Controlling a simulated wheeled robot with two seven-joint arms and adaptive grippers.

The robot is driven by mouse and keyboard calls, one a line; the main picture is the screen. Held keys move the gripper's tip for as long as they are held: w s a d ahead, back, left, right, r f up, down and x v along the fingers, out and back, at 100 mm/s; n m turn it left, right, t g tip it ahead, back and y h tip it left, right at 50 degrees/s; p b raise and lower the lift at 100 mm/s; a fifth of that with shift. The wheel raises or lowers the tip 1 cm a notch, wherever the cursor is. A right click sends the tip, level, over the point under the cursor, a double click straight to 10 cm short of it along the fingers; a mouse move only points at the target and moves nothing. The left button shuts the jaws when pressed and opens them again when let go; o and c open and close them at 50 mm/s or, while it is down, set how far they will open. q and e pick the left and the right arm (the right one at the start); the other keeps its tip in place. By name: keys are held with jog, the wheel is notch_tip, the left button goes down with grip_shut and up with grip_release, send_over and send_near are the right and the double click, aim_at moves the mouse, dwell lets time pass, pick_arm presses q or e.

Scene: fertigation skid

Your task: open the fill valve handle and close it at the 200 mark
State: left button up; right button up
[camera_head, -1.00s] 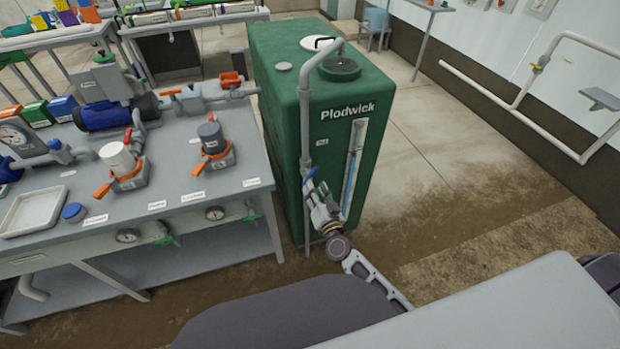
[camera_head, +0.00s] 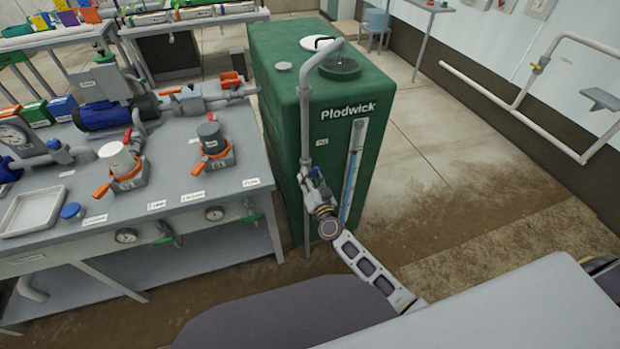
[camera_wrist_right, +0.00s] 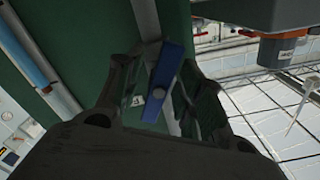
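The green tank (camera_head: 280,110) marked Plodwick carries a grey fill pipe (camera_head: 305,120) down its front. In the right wrist view the blue fill valve handle (camera_wrist_right: 165,78) lies between the fingers of my right gripper (camera_wrist_right: 160,100). The fingers stand apart on either side of it; contact is not clear. In the head view my right gripper (camera_head: 316,188) is at the pipe and covers most of the valve. The level tube (camera_head: 353,165) on the tank shows a blue column; its marks are too small to read. My left gripper is not in view.
A grey bench (camera_head: 200,190) with a blue pump (camera_head: 103,115), orange-handled valves and a white tray (camera_head: 34,211) stands left of the tank. Floor to the right of the tank is clear. A white wall pipe (camera_head: 510,108) runs at the far right.

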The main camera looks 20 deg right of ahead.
grip_shut()
